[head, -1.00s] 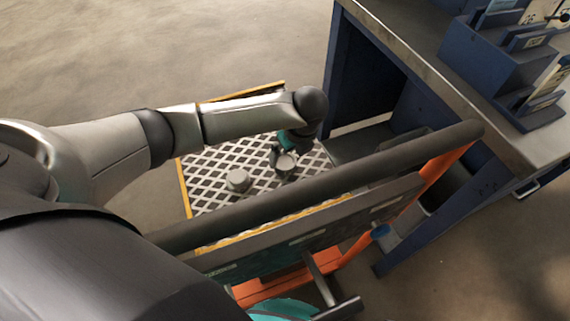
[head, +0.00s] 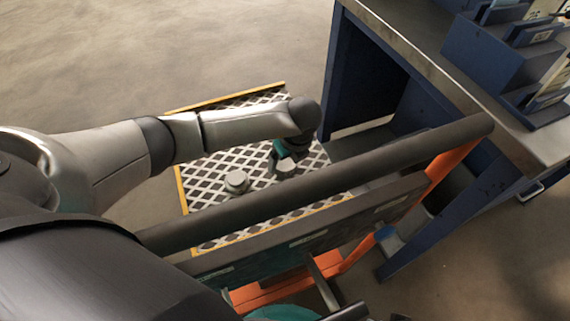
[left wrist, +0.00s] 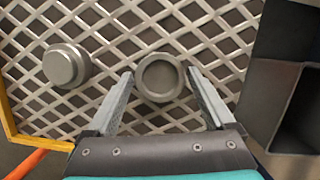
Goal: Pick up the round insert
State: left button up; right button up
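Two round grey metal pieces lie on a light lattice-patterned platform (head: 215,160). One, dish-like with a raised rim (left wrist: 160,77), sits between my left gripper's fingertips in the left wrist view; in the head view it shows partly beside the gripper (head: 286,167). The other, with a raised round top (left wrist: 66,65), lies to the left, clear of the fingers; it also shows in the head view (head: 237,181). My left gripper (left wrist: 160,74) is open, its fingers on either side of the dish-like piece, with gaps visible. Contact cannot be told. My right gripper is out of view.
The platform has yellow edges (head: 225,97). A dark rail (head: 330,185) with orange supports (head: 350,255) crosses in front. A blue workbench (head: 365,70) stands at the right. Dark box-like metal (left wrist: 285,85) is right of the gripper in the wrist view.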

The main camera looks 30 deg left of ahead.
pick_arm(q)
grip_shut()
dwell(0.5)
jog(key=shift+w+r, duration=0.1)
